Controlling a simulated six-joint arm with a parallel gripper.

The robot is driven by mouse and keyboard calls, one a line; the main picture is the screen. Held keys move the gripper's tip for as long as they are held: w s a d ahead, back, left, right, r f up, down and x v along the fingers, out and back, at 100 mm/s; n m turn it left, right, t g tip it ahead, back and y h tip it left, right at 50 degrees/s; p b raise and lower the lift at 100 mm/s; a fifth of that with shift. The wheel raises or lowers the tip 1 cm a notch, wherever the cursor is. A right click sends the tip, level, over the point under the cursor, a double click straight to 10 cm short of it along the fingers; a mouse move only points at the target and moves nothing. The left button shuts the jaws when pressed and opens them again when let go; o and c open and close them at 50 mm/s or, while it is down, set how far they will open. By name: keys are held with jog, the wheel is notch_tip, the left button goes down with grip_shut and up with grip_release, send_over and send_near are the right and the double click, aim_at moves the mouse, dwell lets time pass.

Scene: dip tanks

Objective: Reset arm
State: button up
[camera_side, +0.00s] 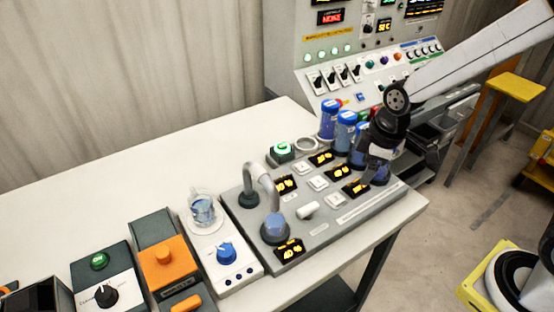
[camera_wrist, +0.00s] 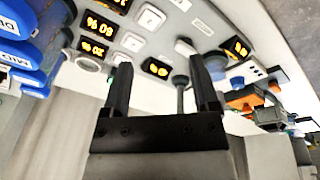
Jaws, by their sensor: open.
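My gripper (camera_wrist: 160,88) is open, with two dark fingers apart and nothing between them in the wrist view. In the side view my gripper (camera_side: 372,178) points down over the right part of the grey dip tank panel (camera_side: 330,232). It is close to the blue-capped bottles (camera_side: 328,120) and hides part of them. I cannot tell whether it touches any. The panel has several lit yellow displays (camera_side: 288,250), white buttons and a curved grey pipe (camera_side: 262,182). The bottles also show at the left of the wrist view (camera_wrist: 32,45).
A glass beaker (camera_side: 203,211) with bluish liquid stands on a white device with a blue knob (camera_side: 226,252). An orange-topped unit (camera_side: 164,256) is to its left. A control cabinet (camera_side: 345,60) stands behind. The white table (camera_side: 120,175) is clear at the back left.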

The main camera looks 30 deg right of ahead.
jog(key=s+d+f+m, duration=0.2)
jog(key=s+d+m, duration=0.1)
jog(key=s+m, duration=0.3)
jog(key=shift+m, duration=1.2)
jog(key=shift+d+f, duration=0.1)
dwell(0.3)
